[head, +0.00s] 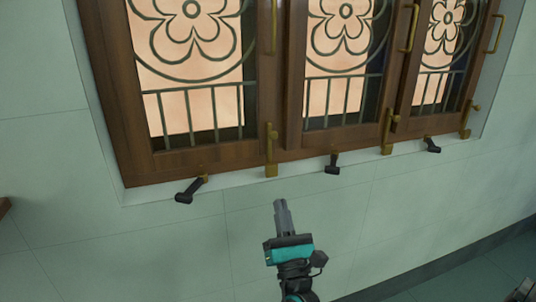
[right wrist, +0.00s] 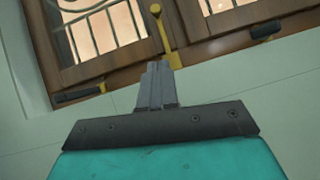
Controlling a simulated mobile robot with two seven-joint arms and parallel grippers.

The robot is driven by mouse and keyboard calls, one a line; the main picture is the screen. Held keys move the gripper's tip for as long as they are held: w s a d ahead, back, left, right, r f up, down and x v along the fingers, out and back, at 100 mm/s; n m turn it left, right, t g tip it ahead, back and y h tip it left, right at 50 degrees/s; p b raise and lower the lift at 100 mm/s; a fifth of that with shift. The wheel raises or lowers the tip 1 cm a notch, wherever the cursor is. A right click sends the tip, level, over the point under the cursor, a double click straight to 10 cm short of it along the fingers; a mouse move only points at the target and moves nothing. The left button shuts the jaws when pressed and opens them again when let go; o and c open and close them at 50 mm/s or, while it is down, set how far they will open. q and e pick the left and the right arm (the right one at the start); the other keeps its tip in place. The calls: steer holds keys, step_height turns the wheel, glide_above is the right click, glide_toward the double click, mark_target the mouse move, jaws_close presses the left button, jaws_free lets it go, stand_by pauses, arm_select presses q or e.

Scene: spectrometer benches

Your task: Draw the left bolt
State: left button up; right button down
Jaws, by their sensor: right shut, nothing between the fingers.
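The left bolt (head: 271,152) is a thin upright brass rod with a small side knob, at the lower right corner of the left wooden casement. In the right wrist view the brass bolt (right wrist: 164,38) stands just beyond my fingertips, its round knob at the top. My right gripper (head: 280,204) is shut and empty, pointing up at the wall a little below the bolt; it also shows in the right wrist view (right wrist: 158,68). It looks apart from the bolt, though the depth between them is hard to tell. My left gripper is out of view.
Two more brass bolts stand to the right, a middle one (head: 387,132) and a right one (head: 467,120). Black stay handles (head: 189,190) stick out along the sill, another one (head: 332,164) right of the left bolt. The pale green wall (head: 170,250) below is clear.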

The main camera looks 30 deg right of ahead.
glide_toward(271, 149)
steer(key=w+r, duration=0.2)
steer(key=r, duration=0.1)
steer(key=shift+w+r+p, duration=0.15)
steer(key=shift+w+p, duration=0.05)
steer(key=shift+p, duration=0.15)
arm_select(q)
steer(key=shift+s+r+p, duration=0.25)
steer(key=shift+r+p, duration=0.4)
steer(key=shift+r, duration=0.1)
arm_select(e)
steer(key=r, duration=0.3)
steer(key=shift+w+d+r, duration=0.2)
steer(key=shift+d+r, duration=0.2)
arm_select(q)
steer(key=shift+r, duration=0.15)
